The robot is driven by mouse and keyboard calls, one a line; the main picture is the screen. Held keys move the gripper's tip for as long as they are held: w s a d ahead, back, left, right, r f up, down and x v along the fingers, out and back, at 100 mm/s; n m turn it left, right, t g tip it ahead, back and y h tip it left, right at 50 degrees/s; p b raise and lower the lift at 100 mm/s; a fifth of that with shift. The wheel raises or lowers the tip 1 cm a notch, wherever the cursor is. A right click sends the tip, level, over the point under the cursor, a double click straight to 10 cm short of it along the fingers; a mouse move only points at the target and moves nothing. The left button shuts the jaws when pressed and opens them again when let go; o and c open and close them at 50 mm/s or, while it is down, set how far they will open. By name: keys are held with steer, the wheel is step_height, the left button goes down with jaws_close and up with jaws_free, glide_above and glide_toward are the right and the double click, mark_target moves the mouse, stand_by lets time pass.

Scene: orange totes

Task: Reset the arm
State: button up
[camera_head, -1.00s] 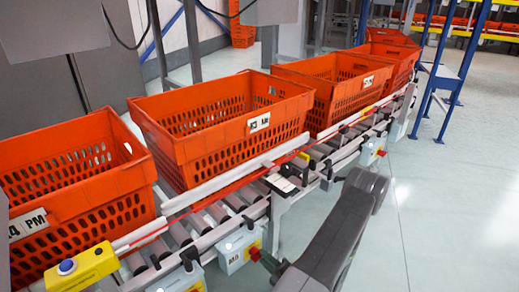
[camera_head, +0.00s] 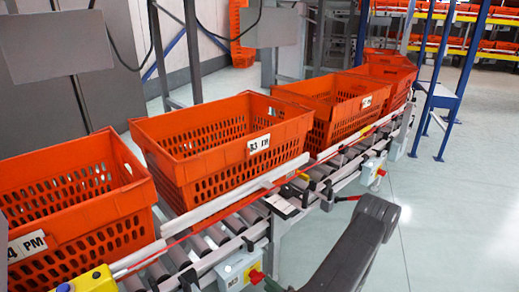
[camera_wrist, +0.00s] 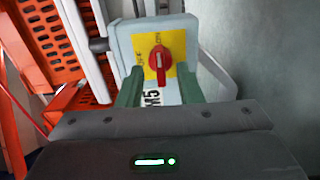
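My arm (camera_head: 355,245) reaches in from the bottom right in the head view, and its gripper end is mostly cut off by the lower edge. A grey control box (camera_wrist: 155,40) with a yellow plate and a red rotary switch (camera_wrist: 158,62) faces the fingers, close in front. I cannot tell whether the fingers touch the box. A control box with a red knob (camera_head: 256,276) shows beside the arm's end in the head view.
Orange totes, such as the middle one (camera_head: 225,140), stand in a row on a roller conveyor (camera_head: 215,238). A yellow button box (camera_head: 95,281) is at the lower left. Blue shelving posts (camera_head: 465,80) stand at the back right. The floor (camera_head: 450,220) at right is clear.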

mark_target(262, 279)
steer(key=p+v, duration=0.2)
steer(key=v, duration=0.8)
steer(key=shift+w+a+r+n+b, duration=0.1)
steer(key=shift+w+a+n+b, duration=0.6)
steer(key=shift+w+a+n, duration=0.7)
steer(key=shift+w+a+r+n+b, duration=0.1)
steer(key=shift+w+a+n+b, duration=0.75)
steer(key=shift+w+a, duration=0.95)
steer(key=shift+w+a+r+n+b, duration=0.1)
steer(key=shift+w+a+n+b, duration=0.45)
steer(key=shift+w+a+n, duration=1)
steer(key=shift+w+d+m, duration=0.1)
steer(key=shift+w+m, duration=0.05)
steer(key=shift+m, duration=0.15)
